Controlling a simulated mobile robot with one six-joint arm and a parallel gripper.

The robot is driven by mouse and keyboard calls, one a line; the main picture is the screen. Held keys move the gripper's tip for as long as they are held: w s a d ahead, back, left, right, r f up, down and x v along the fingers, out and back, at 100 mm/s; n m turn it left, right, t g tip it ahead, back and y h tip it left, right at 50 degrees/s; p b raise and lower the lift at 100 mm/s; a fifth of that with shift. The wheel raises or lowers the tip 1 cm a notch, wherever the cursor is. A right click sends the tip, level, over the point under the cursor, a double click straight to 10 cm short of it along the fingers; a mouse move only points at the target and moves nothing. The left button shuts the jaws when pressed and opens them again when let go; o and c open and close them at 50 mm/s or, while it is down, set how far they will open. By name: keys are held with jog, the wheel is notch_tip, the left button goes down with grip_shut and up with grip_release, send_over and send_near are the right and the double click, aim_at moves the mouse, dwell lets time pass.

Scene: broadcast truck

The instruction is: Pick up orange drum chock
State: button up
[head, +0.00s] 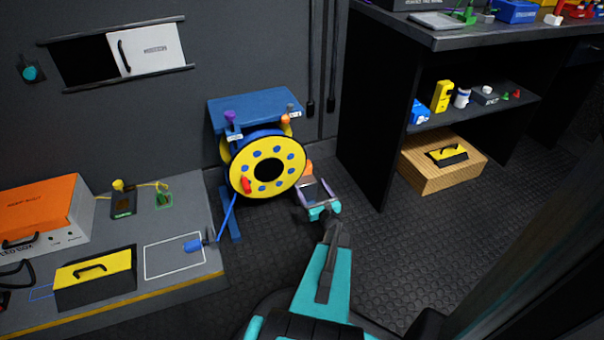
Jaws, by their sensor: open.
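An orange piece (309,167), which looks like the drum chock, shows low at the right side of the yellow cable drum (284,163). Its lower part is hidden by my gripper, and I cannot tell whether it touches the drum. My gripper (315,184) is open, with its two fingers pointing towards the orange piece and one on each side in the picture. Nothing shows clearly held between them, and I cannot tell how far apart piece and fingertips are. A smaller orange knob (286,118) sits higher, near the top of the blue drum stand (252,106).
A grey bench (205,258) at left carries an orange-topped box (40,212) and a yellow-lidded case (95,277). A dark shelf unit (372,120) stands at right, with a wooden crate (415,177) beneath its shelf. Dark floor (375,240) is clear right of my arm.

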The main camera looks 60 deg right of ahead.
aim_at(303, 175)
jog(key=b+x, duration=0.1)
jog(key=x, duration=0.2)
jog(key=shift+w+d+f, duration=0.15)
jog(key=shift+w+d, duration=0.05)
jog(key=shift+w, duration=0.1)
jog(key=shift+w+d, duration=0.2)
jog(key=shift+w, duration=0.15)
jog(key=shift+b+x, duration=1.1)
jog(key=shift+x, duration=1.3)
jog(key=shift+w+d, duration=0.25)
jog(key=shift+w, duration=0.05)
jog(key=c, duration=0.9)
